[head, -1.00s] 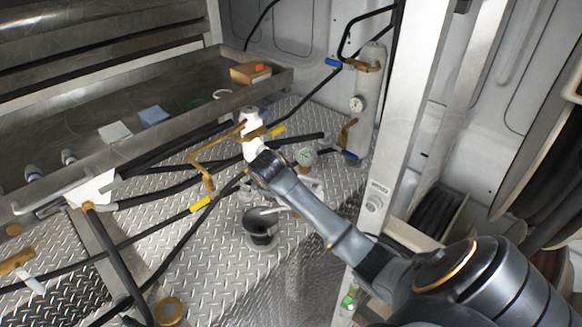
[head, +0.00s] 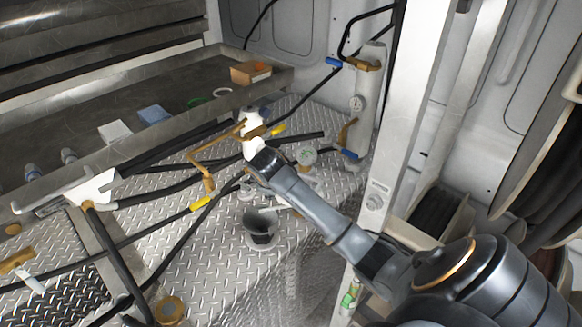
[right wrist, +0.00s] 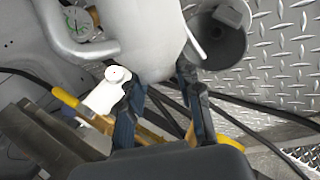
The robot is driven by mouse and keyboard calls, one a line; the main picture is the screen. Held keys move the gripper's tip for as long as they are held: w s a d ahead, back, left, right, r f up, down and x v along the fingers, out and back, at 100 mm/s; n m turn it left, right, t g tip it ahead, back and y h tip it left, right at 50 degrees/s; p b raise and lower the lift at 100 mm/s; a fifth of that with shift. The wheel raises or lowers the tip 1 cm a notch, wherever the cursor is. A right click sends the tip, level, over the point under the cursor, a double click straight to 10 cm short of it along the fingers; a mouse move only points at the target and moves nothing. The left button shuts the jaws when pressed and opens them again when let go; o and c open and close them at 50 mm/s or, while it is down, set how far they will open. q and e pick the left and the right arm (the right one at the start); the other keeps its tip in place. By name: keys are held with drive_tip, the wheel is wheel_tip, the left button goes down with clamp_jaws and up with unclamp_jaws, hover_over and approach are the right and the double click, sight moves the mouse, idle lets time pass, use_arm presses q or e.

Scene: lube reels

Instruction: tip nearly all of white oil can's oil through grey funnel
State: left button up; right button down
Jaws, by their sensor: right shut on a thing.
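The white oil can (right wrist: 155,35) shows in the right wrist view as a large pale rounded body at the ends of my right gripper's fingers. My right gripper (right wrist: 160,95) is shut on it; the grip is partly hidden. In the head view the right gripper (head: 260,160) is beyond the funnel, and my forearm covers most of the can. The grey funnel (head: 260,236) stands on the tread plate with its dark mouth up. It also shows in the right wrist view (right wrist: 220,48), close beside the can. No oil stream can be made out. My left gripper is out of view.
A white fitting (head: 251,126) and brass pipe (head: 200,165) are close to the right gripper. Black hoses cross the plate. A gauge (head: 306,156) is behind my forearm. A metal tray (head: 75,125) runs along the back; a pale post (head: 400,110) stands at right.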

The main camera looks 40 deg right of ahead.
drive_tip(key=shift+s+d+r+m+t+y, duration=0.1)
drive_tip(key=shift+s+d+m+t+y, duration=0.3)
drive_tip(key=shift+s+d+t+y, duration=0.4)
drive_tip(key=d, duration=0.1)
drive_tip(key=s+d+r+t+y, duration=0.1)
drive_tip(key=s+d+m+t+y, duration=0.1)
drive_tip(key=shift+r, duration=0.3)
drive_tip(key=shift+s+f+y+b, duration=0.1)
drive_tip(key=shift+f+y+b, duration=0.1)
drive_tip(key=shift+y+b, duration=0.2)
drive_tip(key=t+y+b, duration=0.1)
drive_tip(key=b, duration=0.1)
drive_tip(key=d+m+t+y+b, duration=0.1)
drive_tip(key=b, duration=0.1)
drive_tip(key=s+m+t+b, duration=0.1)
drive_tip(key=b, duration=0.2)
drive_tip(key=shift+d+f+t+y, duration=0.3)
drive_tip(key=shift+f+y, duration=0.1)
drive_tip(key=shift+d+r, duration=0.1)
drive_tip(key=shift+r, duration=0.1)
drive_tip(key=shift+r+t, duration=0.15)
drive_tip(key=shift+t, duration=0.15)
drive_tip(key=shift+r, duration=0.1)
